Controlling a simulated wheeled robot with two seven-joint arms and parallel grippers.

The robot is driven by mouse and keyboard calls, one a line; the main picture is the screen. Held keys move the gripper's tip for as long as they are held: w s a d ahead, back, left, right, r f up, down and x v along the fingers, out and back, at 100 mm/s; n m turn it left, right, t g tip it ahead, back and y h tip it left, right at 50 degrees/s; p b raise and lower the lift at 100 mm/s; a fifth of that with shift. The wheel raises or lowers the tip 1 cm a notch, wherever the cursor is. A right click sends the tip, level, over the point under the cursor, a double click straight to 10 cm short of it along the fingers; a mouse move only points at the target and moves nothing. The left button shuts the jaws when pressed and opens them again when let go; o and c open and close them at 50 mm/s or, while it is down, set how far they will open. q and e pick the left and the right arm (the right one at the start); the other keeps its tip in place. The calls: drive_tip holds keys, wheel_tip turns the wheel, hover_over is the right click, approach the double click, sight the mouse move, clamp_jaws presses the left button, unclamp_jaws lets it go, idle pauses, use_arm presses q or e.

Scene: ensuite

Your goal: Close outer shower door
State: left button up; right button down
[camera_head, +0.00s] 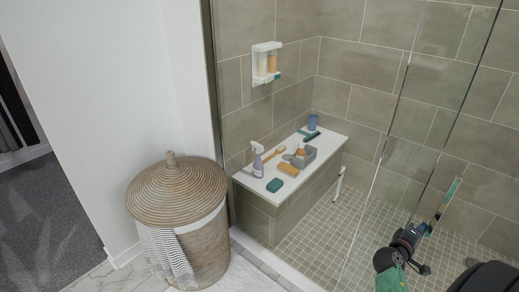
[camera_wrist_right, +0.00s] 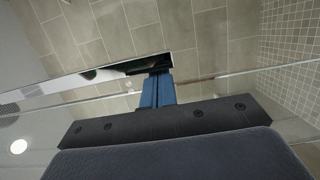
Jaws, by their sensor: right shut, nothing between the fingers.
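The clear glass shower door (camera_head: 440,120) stands at the right of the head view, with thin slanting edges. Which pane is the outer door is hard to tell. A slim, shiny bar like a handle (camera_head: 449,200) shows on the glass. It also crosses the wrist view as a reflective strip (camera_wrist_right: 90,80). My right gripper (camera_head: 427,229) is by the lower end of this bar, shut and empty. In the wrist view its blue fingers (camera_wrist_right: 157,76) reach the strip's end; I cannot tell whether they touch it. My left gripper is not in view.
A lidded wicker basket (camera_head: 205,235) with a striped towel stands left of the shower opening. Inside, a white-topped bench (camera_head: 250,184) holds bottles, brushes and sponges. A dispenser (camera_head: 266,63) hangs on the tiled wall. The tiled shower floor (camera_head: 325,225) is mostly clear.

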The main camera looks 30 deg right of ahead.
sight(449, 233)
drive_tip(key=s, duration=0.2)
drive_tip(key=s+d, duration=0.1)
drive_tip(key=s, duration=0.1)
drive_tip(key=s+d, duration=0.1)
drive_tip(key=shift+s+d, duration=0.2)
drive_tip(key=shift+s, duration=0.2)
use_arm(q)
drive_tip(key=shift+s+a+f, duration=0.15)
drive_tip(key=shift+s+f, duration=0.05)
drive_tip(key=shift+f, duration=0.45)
use_arm(e)
drive_tip(key=shift+s+d, duration=0.2)
drive_tip(key=shift+s, duration=0.15)
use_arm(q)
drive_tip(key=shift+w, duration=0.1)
